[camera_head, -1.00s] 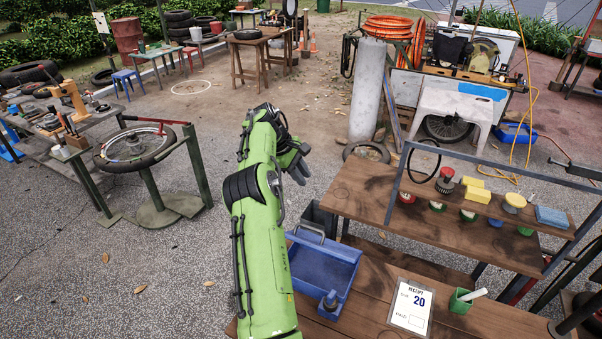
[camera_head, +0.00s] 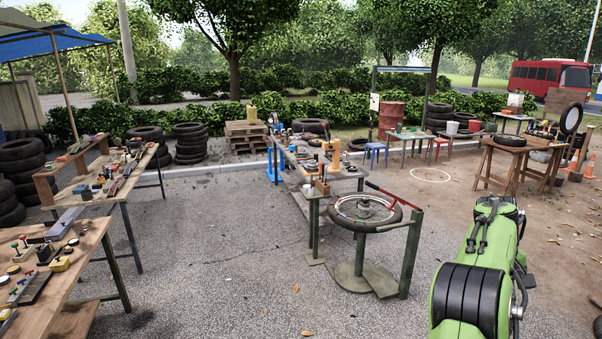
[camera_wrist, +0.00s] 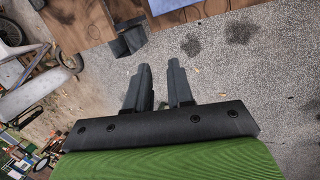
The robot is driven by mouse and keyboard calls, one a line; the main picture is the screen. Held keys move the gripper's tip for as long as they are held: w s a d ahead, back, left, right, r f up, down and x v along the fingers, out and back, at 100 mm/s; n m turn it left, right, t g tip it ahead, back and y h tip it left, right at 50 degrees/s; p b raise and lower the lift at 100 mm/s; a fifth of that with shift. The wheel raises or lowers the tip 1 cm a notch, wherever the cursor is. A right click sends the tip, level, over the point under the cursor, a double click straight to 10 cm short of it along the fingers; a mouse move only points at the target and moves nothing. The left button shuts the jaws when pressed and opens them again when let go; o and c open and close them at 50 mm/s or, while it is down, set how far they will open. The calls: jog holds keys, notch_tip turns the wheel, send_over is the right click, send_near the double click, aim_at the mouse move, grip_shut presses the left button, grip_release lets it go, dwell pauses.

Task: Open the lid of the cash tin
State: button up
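No cash tin can be made out for certain in the current views. In the wrist view a blue edge (camera_wrist: 163,6) shows at the top, mostly cut off, and I cannot tell what it belongs to. My gripper (camera_wrist: 159,68) points over bare ground in the wrist view. Its two dark fingers stand apart with nothing between them.
A wheel stand (camera_head: 364,212) with a tyre is at centre right. Wooden tool tables (camera_head: 98,243) stand at the left, and a workbench (camera_head: 300,165) stands behind the wheel stand. Gravel ground (camera_head: 215,265) between them is clear. Wooden tabletops (camera_wrist: 190,14) edge the wrist view.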

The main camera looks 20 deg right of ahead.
jog(key=w+a+r+n+t+y+b, duration=0.1)
jog(key=w+a+r+t+b, duration=0.15)
jog(key=a, duration=1.15)
jog(key=w+a+r+t+b, duration=0.1)
jog(key=a+r+t, duration=0.15)
jog(key=a, duration=1.25)
jog(key=s+a+f+n+t+y+b, duration=0.1)
jog(key=s+a+f, duration=0.3)
jog(key=s+a, duration=0.2)
jog(key=s+a+f+t+b, duration=0.1)
jog(key=s+a+f, duration=0.3)
jog(key=a, duration=0.6)
jog(key=s, duration=0.2)
jog(key=shift+s+f+n+y, duration=0.3)
jog(key=shift+f+n+y, duration=0.1)
